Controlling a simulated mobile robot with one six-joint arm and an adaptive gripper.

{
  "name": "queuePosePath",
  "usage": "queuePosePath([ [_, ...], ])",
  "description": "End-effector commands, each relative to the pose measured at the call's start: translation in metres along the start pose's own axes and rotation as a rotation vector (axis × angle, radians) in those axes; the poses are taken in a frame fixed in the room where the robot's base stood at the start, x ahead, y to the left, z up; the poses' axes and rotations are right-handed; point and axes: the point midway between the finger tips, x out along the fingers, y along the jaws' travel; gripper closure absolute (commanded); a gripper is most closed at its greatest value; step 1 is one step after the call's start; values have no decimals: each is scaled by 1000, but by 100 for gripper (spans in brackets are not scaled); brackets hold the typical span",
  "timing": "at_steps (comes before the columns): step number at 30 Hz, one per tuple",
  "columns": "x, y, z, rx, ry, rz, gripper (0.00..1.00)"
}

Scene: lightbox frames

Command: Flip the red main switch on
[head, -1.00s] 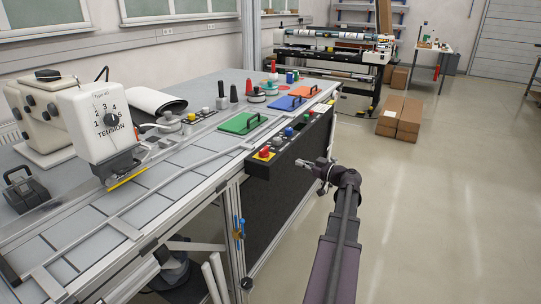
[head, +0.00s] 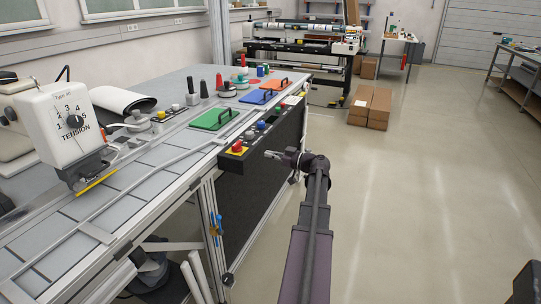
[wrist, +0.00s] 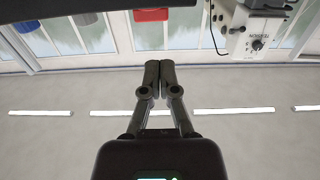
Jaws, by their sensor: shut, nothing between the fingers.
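A red knob on a yellow base (head: 238,147) sits at the near end of the long black control panel (head: 225,163) along the table's right edge. I cannot tell if this is the main switch or how it is set. My gripper (head: 268,155) is just right of the panel's near end, its fingers pointing left toward it, apart from the knob in the picture. In the wrist view my gripper (wrist: 153,66) is shut and empty. A red shape (wrist: 150,14) is cut off at the top there; I cannot tell what it is.
The panel also carries a blue button (head: 261,125) and other controls. A green plate (head: 213,120) lies behind it. A white tension machine (head: 65,115) stands at left. Cardboard boxes (head: 371,108) stand on the floor, which is open at right.

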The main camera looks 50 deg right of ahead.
Motion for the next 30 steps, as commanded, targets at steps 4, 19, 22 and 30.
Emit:
queuePosePath([
  [4,20,0,0,0,0,-2,100],
  [19,95,0,0,0,0,-2,100],
  [22,106,0,0,0,0,-2,100],
  [30,120,0,0,0,0,-1,100],
])
